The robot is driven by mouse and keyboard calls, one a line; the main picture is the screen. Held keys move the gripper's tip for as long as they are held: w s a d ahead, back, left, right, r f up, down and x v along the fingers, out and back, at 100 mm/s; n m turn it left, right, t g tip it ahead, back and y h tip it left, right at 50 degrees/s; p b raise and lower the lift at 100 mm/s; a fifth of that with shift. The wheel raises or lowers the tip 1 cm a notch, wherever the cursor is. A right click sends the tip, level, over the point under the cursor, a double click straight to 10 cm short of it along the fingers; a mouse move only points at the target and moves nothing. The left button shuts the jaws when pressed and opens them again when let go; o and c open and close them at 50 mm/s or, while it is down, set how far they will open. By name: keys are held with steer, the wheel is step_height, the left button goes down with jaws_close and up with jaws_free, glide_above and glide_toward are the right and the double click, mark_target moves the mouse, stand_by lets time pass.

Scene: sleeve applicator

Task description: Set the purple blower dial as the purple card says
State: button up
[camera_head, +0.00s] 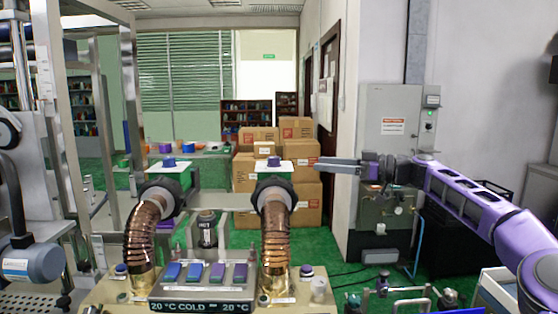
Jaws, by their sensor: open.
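Two copper hose blowers rise from a beige bench. The left one has a dark blue-purple knob (168,163) on its white top plate; the right one has a similar knob (274,161). At the bench, a small bluish dial (122,269) sits left and a small purplish dial (306,271) sits right. Their pointers are too small to read. Blue and purple blocks (217,271) stand in a row on the control box. I cannot make out a purple card or its writing. My gripper (322,164) is open and empty, pointing left, right of the right blower's top.
The control box display (200,306) reads "20 °C COLD - 20 °C". Cardboard boxes (305,205) are stacked behind. A grey cabinet (390,115) stands behind my gripper. A metal machine frame (50,130) is at left. Green floor shows right of the bench.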

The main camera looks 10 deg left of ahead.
mark_target(274, 161)
steer(key=a, duration=0.4)
steer(key=a+p, duration=0.1)
steer(key=a, duration=0.3)
steer(key=w+a, duration=0.1)
steer(key=a, duration=0.3)
steer(key=shift+a, duration=0.3)
jaws_close()
